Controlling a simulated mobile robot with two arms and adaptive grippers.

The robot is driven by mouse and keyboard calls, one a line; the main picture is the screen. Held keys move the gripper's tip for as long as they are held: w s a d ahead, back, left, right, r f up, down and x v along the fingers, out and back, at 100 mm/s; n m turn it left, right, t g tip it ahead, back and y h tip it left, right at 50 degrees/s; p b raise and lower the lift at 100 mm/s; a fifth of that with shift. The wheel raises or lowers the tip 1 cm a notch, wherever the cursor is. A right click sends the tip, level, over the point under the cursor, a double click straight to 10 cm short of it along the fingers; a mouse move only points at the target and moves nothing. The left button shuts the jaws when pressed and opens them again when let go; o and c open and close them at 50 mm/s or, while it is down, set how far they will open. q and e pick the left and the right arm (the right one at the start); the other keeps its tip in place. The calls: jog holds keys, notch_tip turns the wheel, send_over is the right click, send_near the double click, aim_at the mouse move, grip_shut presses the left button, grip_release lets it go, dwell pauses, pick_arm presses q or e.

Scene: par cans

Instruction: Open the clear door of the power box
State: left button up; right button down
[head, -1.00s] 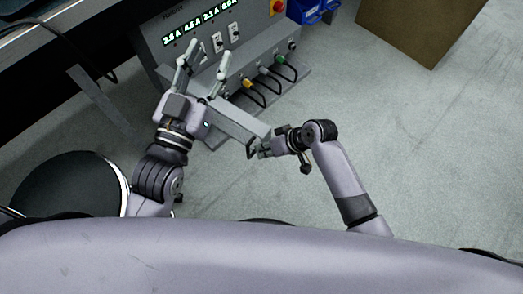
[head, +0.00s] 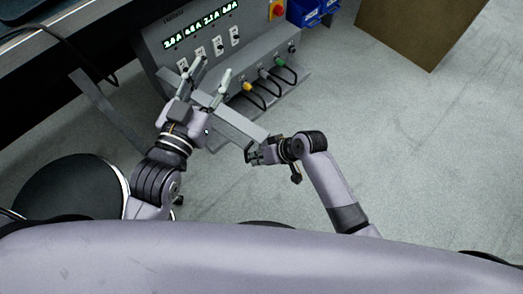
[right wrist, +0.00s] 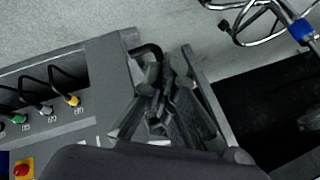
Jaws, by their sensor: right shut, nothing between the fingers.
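The grey power box (head: 188,72) stands at the top middle of the head view, with lit green displays and switches on its front. I cannot make out its clear door for certain. A long grey ledge (head: 236,124) runs along its near side. My left gripper (head: 212,75) is open, its two fingers apart and pointing at the box front, with nothing between them. My right gripper (head: 250,153) is shut and empty by the right end of the ledge. In the right wrist view its fingers (right wrist: 163,92) are beside a dark loop handle (right wrist: 150,48).
Yellow, grey and green plugs with black cables (head: 268,84) stick out at the box's right side. A red knob on a yellow plate (head: 276,10) and blue bins (head: 312,10) are at the top. A round black stool (head: 70,195) is at left.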

pick_arm(q)
jog(key=s+a+f+g+y+p, duration=0.25)
jog(key=s+f+g, duration=0.35)
jog(key=f, duration=0.5)
jog(key=s+a+f+g+y+p, duration=0.1)
jog(key=s+a+f+g, duration=0.3)
jog(key=s+g, duration=0.4)
jog(key=shift+s+f+n+y+p, duration=0.4)
jog(key=shift+s+f+p, duration=0.45)
jog(key=shift+s, duration=0.3)
pick_arm(e)
jog(key=s+a+m, duration=0.1)
jog(key=s+a, duration=0.6)
jog(key=a, duration=0.1)
jog(key=shift+s+r+t, duration=0.15)
jog(key=shift+s+t, duration=0.15)
jog(key=shift+s, duration=0.1)
pick_arm(q)
jog(key=shift+a, duration=0.1)
